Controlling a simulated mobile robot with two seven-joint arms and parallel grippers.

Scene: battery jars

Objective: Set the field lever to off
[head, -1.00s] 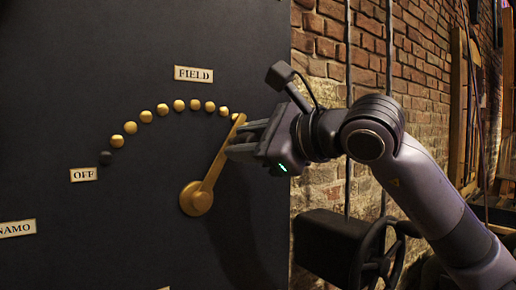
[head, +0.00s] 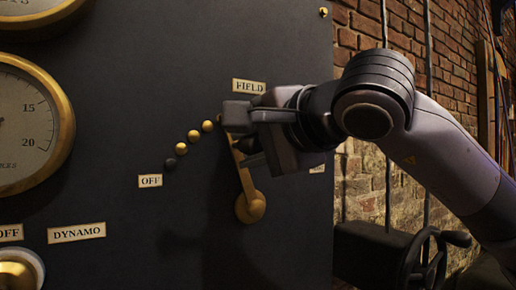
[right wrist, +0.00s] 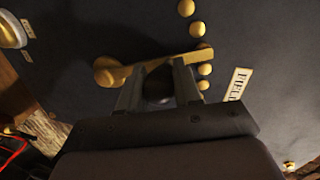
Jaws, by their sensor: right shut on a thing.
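The brass field lever (head: 245,180) pivots on a round brass hub (head: 250,207) on the dark panel. It points up and slightly left, under the FIELD label (head: 249,87). My right gripper (head: 236,135) is shut on the lever's upper part. The OFF label (head: 150,181) is left of the lever, beside a dark stud (head: 170,164). Brass studs (head: 194,136) run in an arc between; others are hidden by my gripper. My left gripper is not in view.
A large brass-rimmed gauge (head: 66,120) is at the left. A DYNAMO label (head: 76,233) and a brass knob (head: 18,270) are at the lower left. A brick wall (head: 378,185) and a black handwheel (head: 428,255) are right of the panel.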

